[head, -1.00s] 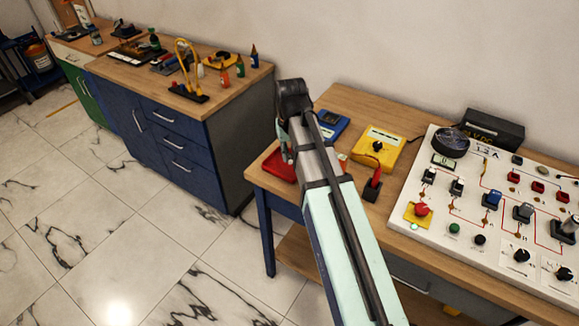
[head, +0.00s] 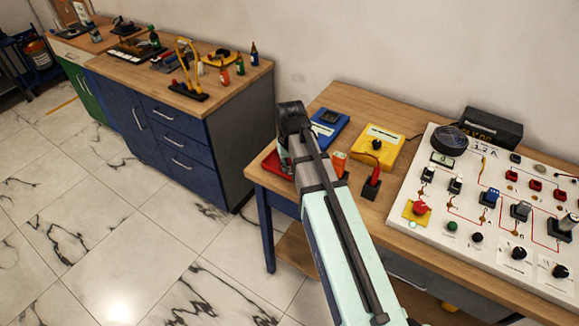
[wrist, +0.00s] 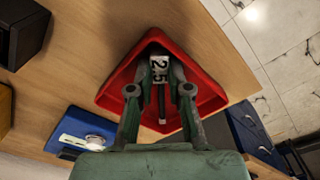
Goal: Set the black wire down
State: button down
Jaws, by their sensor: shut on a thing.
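My gripper (wrist: 160,76) points down over the red tray (wrist: 207,97) in the wrist view. In the head view my gripper (head: 284,157) is at the red tray (head: 269,163) on the table's left end, and my arm hides the held piece and much of the tray.
A blue meter (head: 329,124), a yellow meter (head: 378,146), an orange item (head: 339,165) and a black block with a red lead (head: 371,187) are right of my gripper. The white circuit board (head: 485,210) fills the table's right. A drawer cabinet (head: 180,140) stands left across a floor gap.

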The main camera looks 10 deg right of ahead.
jog(key=shift+f, duration=0.1)
jog(key=c, duration=1.4)
grip_release()
jog(key=r, duration=0.4)
jog(key=r+b, duration=0.1)
jog(key=r, duration=0.7)
jog(key=shift+s+r+b, duration=0.1)
jog(key=shift+s+b, duration=0.2)
jog(key=shift+b, duration=0.1)
